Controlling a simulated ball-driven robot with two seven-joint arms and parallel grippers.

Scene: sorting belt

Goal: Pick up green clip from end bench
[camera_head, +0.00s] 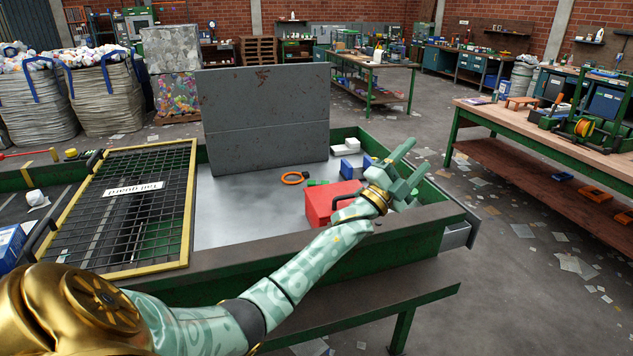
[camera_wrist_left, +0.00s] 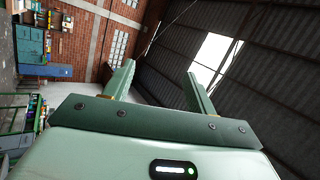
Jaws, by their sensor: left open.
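A small green item (camera_head: 316,182), likely the green clip, lies on the grey metal top of the end bench (camera_head: 240,215), between an orange ring and a red box; it is too small to make out its shape. My left gripper (camera_head: 413,159) is held above the right end of the bench, right of the green item and apart from it. Its two fingers are spread and empty. In the left wrist view the open fingers (camera_wrist_left: 160,70) point toward the brick wall and roof, with nothing between them. My right gripper is not in view.
The red box (camera_head: 322,203) stands beside the green item, partly behind my left forearm. The orange ring (camera_head: 292,178), a blue block (camera_head: 348,171) and a white block (camera_head: 346,146) are nearby. A tall grey panel (camera_head: 265,120) stands behind; a yellow-framed grid (camera_head: 192,190) lies left.

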